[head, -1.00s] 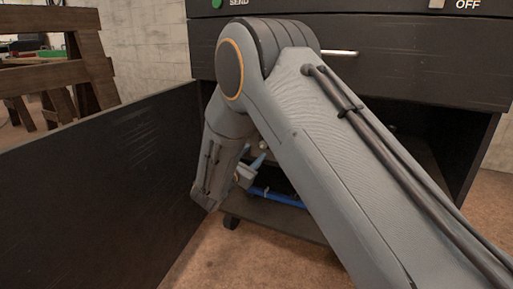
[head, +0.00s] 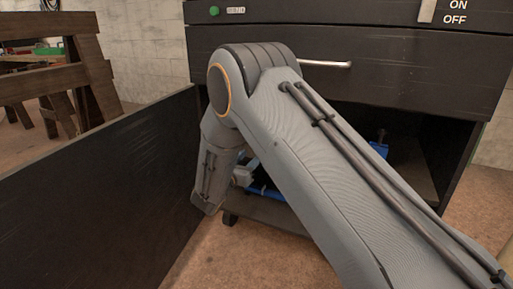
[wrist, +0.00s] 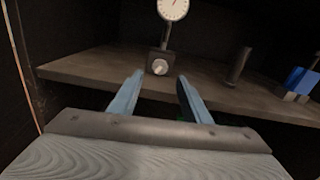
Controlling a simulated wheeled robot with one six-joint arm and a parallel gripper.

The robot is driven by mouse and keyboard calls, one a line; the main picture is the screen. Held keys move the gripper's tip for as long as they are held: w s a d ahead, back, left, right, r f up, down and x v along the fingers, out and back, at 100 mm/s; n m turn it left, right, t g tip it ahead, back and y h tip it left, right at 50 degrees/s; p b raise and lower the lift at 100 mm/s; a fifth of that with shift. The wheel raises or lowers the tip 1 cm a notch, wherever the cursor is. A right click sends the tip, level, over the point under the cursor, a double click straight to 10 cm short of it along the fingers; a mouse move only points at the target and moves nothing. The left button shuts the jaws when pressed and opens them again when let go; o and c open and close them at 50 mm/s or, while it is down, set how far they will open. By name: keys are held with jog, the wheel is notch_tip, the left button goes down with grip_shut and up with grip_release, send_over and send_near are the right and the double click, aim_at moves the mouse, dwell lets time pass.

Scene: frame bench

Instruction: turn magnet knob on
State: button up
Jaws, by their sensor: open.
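A magnetic base (wrist: 163,54) with a round silver knob (wrist: 160,67) on its front stands on the shelf inside the cabinet, in the wrist view. A white dial gauge (wrist: 173,8) is mounted above it. My gripper (wrist: 158,88) is open, with its two pale blue fingers spread apart. The knob shows between and beyond the fingertips, and nothing is between the fingers. In the head view my arm hides the knob, the base and most of the gripper.
The shelf (wrist: 85,67) also carries a dark upright cylinder (wrist: 238,66) and a blue object (wrist: 300,80) to the right. In the head view the open cabinet door (head: 95,195) stands left of my arm. A drawer with a metal handle (head: 325,64) is above the opening.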

jog(key=b+x, duration=0.2)
jog(key=x, duration=0.5)
jog(key=shift+b, duration=0.3)
